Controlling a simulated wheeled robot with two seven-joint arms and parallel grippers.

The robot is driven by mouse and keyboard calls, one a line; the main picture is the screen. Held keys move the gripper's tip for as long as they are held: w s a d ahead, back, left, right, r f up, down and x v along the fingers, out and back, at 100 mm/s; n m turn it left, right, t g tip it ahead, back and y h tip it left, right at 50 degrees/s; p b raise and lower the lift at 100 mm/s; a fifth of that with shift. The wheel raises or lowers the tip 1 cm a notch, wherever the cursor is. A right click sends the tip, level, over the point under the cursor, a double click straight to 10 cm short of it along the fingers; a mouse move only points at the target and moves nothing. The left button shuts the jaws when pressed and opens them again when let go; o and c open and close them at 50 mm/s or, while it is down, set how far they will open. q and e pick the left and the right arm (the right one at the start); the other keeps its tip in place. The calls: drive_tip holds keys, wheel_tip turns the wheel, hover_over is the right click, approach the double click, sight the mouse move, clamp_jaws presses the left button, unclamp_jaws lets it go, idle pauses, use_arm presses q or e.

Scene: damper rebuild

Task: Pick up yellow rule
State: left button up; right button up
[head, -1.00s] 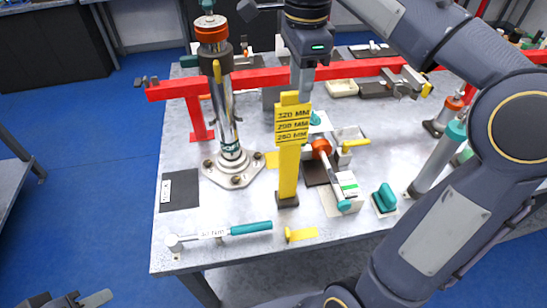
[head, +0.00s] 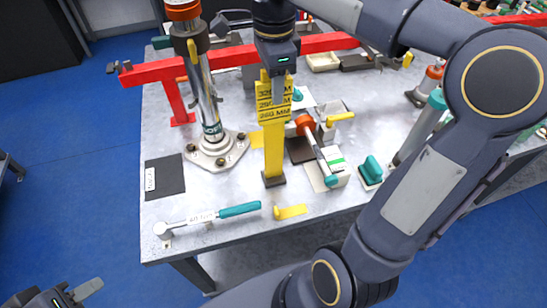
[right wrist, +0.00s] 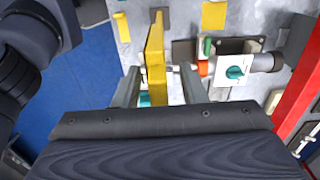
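The yellow rule (head: 273,140) stands upright in a small dark base on the table, with 320, 290 and 260 MM marked near its top. My right gripper (head: 275,80) is at the rule's top end, pointing down. In the right wrist view the rule (right wrist: 155,60) lies between the two fingers of this gripper (right wrist: 160,85), with gaps on both sides. The fingers are apart. My left gripper (head: 75,295) is at the bottom left, off the table, partly cut by the frame; its opening is unclear.
A chrome damper (head: 203,90) on a flanged base stands left of the rule. A red bar frame (head: 235,58) runs behind it. A torque wrench (head: 207,217) and a small yellow piece (head: 291,211) lie in front. An orange-ended clamp fixture (head: 318,155) sits close right.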

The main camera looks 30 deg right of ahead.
drive_tip(key=shift+c, duration=0.5)
clamp_jaws()
drive_tip(key=shift+r, duration=0.1)
idle(0.7)
